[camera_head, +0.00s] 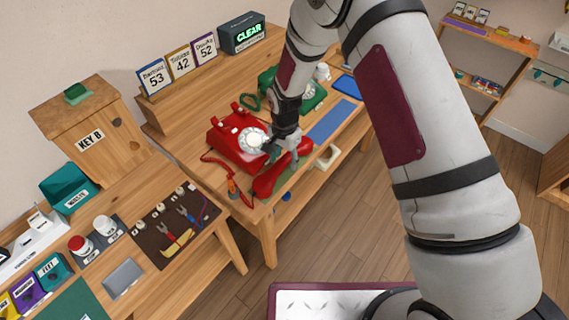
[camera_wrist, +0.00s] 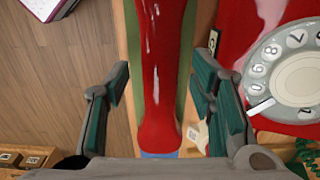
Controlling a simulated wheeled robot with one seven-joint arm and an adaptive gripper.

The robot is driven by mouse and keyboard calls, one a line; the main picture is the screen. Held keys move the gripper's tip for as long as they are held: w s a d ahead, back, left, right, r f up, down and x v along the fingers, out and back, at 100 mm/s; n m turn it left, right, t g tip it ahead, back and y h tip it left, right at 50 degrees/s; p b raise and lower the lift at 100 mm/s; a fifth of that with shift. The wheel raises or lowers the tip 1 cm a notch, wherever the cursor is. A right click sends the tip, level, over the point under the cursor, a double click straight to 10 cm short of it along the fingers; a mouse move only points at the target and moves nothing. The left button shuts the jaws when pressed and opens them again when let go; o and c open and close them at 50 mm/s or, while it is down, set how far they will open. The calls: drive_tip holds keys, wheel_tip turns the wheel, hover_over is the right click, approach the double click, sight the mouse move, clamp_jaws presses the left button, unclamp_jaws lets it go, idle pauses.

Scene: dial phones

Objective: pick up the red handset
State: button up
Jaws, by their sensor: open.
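The red handset (camera_head: 271,178) lies off its cradle on a green mat, beside the red dial phone (camera_head: 227,143) near the table's front edge. My gripper (camera_head: 282,150) is above the handset, pointing down. In the wrist view the handset (camera_wrist: 160,70) runs lengthwise between the two open fingers (camera_wrist: 160,100), with a gap on each side. The red phone with its white dial (camera_wrist: 290,65) is to the right of the right finger in that view. Whether the fingers reach down to the handset's height is hard to tell.
A green phone (camera_head: 305,98) stands behind my gripper. A blue mat (camera_head: 332,121) lies to the right on the table. A tool mat (camera_head: 170,225) is on the left bench. The floor (camera_head: 335,220) in front is clear.

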drive_tip(key=shift+f, duration=0.6)
clamp_jaws()
drive_tip(key=shift+r, duration=0.2)
